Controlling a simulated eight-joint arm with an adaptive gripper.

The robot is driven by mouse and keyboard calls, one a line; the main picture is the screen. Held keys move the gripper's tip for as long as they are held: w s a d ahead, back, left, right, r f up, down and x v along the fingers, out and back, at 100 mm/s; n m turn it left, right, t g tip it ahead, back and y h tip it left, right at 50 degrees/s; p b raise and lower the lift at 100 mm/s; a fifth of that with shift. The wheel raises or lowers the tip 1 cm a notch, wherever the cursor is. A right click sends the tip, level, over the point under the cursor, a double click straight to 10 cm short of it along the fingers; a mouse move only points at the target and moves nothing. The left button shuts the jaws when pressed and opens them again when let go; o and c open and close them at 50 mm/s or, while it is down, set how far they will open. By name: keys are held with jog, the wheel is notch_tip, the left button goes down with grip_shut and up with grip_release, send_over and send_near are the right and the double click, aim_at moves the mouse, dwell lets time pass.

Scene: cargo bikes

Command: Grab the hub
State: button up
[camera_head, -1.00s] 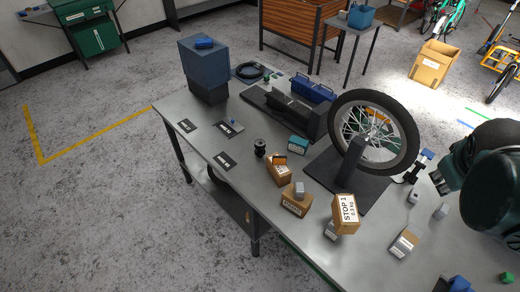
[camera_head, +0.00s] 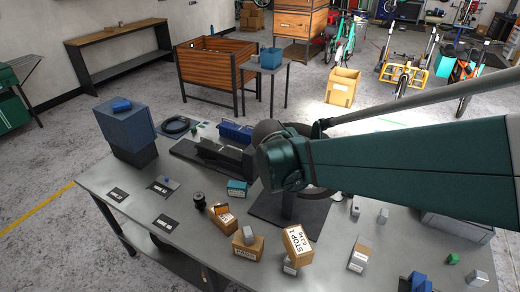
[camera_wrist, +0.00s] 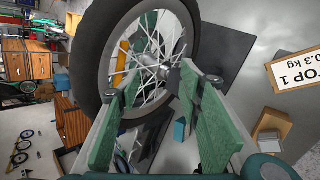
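A spoked wheel with a black tyre (camera_wrist: 101,45) fills the upper middle of the wrist view. Its metal hub (camera_wrist: 150,66) sits at the centre of the spokes, between and beyond my fingers. My gripper (camera_wrist: 160,88) is open, with one green-padded finger on each side; I cannot tell whether either touches the hub. In the head view my arm covers most of the wheel, and my fingers are hidden. The wheel's dark stand base (camera_head: 285,213) shows below the arm. A small black cylindrical part (camera_head: 199,201) stands upright on the table, left of the boxes.
The grey workbench (camera_head: 185,243) holds a tilted "STOP 1" box (camera_head: 298,244), other small cartons (camera_head: 247,248), a teal box (camera_head: 237,188) and a blue-grey block (camera_head: 127,126). Label cards lie at the left. The bench's front left is fairly clear.

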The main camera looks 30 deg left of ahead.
jog(key=s+a+f+n, duration=0.2)
jog(key=a+f+n, duration=0.15)
jog(key=a, duration=0.75)
jog(key=n+t+b, duration=0.7)
jog(key=n+b, duration=0.2)
jog(key=b, duration=0.3)
send_near(200, 203)
jog(key=w+f, duration=0.1)
jog(key=w+a, duration=0.1)
jog(key=w, duration=0.1)
jog(key=shift+f+m+h, duration=0.25)
jog(key=shift+f+h, duration=0.15)
jog(key=shift+w+a+f+n+t+b, duration=0.25)
jog(key=shift+a+f+n+t+b, duration=0.2)
jog(key=shift+t, duration=0.35)
jog(key=shift+w+a+f+n+t, duration=0.15)
jog(key=shift+f+n+t, duration=0.05)
jog(key=shift+n+t, duration=0.35)
jog(key=shift+w, duration=0.1)
jog(key=shift+w+b, duration=0.3)
jog(key=shift+w, duration=0.95)
